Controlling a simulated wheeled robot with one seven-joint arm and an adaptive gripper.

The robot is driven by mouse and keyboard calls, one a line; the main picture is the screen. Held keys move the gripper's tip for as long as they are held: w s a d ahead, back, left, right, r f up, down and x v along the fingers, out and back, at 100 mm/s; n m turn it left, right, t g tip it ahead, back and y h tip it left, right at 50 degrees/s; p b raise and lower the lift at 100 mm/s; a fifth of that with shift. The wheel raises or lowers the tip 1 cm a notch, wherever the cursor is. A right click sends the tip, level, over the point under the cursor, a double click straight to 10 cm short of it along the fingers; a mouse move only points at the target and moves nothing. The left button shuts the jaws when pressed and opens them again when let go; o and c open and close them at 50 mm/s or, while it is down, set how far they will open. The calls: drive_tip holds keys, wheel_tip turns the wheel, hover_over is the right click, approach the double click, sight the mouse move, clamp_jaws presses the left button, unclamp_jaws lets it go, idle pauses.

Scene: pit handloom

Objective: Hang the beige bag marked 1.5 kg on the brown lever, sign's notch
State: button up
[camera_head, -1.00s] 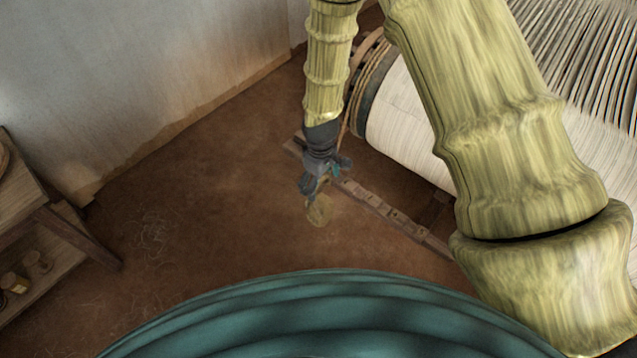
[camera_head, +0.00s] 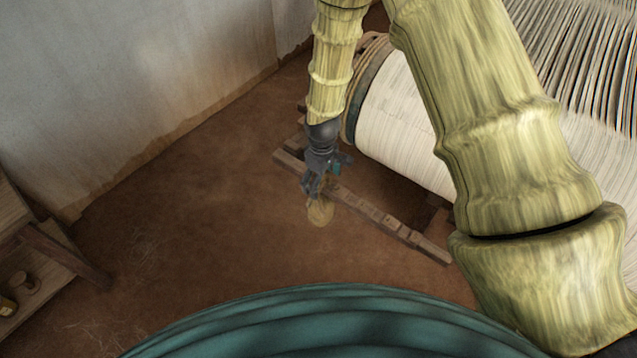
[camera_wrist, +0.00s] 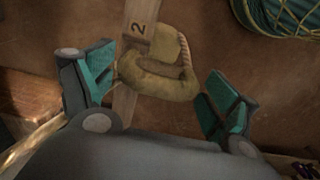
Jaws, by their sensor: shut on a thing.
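My gripper (camera_head: 316,188) is shut on the beige bag (camera_head: 320,213), which hangs below the fingers in the head view. In the wrist view the bag (camera_wrist: 160,75) shows as a rounded, tan shape with a loop, between the teal pads of my gripper (camera_wrist: 160,88). No weight mark is readable on it. The brown lever (camera_head: 378,216) is a long notched wooden bar running from behind the gripper to the lower right. In the wrist view the lever (camera_wrist: 125,100) passes beneath the bag, with a "2" marked on it. I cannot tell whether the bag touches the lever. No sign is clear.
The loom's white roller (camera_head: 405,125) lies right of the gripper, with rope at its end. A wooden shelf (camera_head: 40,265) stands at far left. A wall (camera_head: 130,90) is at the back left. The brown floor (camera_head: 190,230) between is clear. A teal cord bundle (camera_wrist: 285,15) shows in the wrist view.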

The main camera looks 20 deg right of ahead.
sight(329, 179)
drive_tip(key=shift+w+d+b, duration=0.35)
drive_tip(key=shift+w+d, duration=0.85)
drive_tip(key=shift+d, duration=0.3)
drive_tip(key=shift+f+b, duration=0.4)
drive_tip(key=shift+f, duration=0.55)
drive_tip(key=shift+s+f, duration=0.1)
drive_tip(key=shift+f, duration=0.3)
drive_tip(key=o, duration=1.9)
drive_tip(key=shift+f, duration=0.1)
wheel_tip(329, 179, up, 12)
drive_tip(key=shift+r, duration=0.1)
